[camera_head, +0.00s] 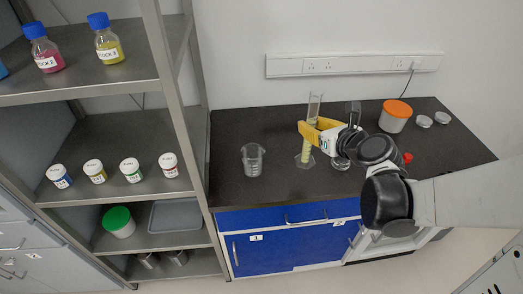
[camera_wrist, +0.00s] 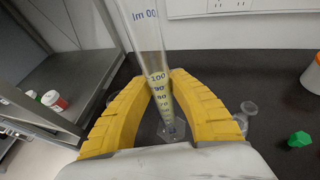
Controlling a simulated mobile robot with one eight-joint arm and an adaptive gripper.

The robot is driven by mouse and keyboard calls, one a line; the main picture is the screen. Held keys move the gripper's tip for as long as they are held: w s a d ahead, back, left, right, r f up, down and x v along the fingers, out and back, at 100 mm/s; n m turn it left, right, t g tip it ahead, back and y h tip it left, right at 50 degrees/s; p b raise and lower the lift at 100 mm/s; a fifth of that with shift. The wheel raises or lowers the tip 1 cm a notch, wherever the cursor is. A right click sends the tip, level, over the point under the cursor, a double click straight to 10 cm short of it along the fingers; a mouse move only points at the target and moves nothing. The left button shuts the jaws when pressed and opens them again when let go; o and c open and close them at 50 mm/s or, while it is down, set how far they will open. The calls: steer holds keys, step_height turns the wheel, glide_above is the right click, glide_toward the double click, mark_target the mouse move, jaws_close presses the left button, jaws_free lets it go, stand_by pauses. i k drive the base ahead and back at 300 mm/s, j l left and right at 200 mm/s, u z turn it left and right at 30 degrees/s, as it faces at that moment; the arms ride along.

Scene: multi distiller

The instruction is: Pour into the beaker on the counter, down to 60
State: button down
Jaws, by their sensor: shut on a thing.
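My gripper (camera_head: 316,133) has yellow fingers and is shut on a tall clear graduated cylinder (camera_head: 314,104) holding pale yellow liquid. The cylinder stands about upright, with its foot at or just above the counter; I cannot tell if it touches. In the wrist view, the cylinder (camera_wrist: 147,35) rises between the fingers (camera_wrist: 161,88), and the liquid seems to reach near the 100 mark. The clear glass beaker (camera_head: 253,160) stands upright on the dark counter (camera_head: 232,122), left of the cylinder and apart from it. It looks empty. In the wrist view it is mostly hidden by the left finger.
A white tub with orange lid (camera_head: 396,115) and two small clear dishes (camera_head: 424,121) sit at the counter's right. A small green object (camera_wrist: 299,139) lies right of my gripper. A metal shelf (camera_head: 80,75) with bottles and jars borders the left. Counter between beaker and cylinder is clear.

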mark_target(253, 154)
steer(key=k+j+z, duration=0.85)
steer(key=k+z, duration=0.15)
steer(key=k, duration=0.05)
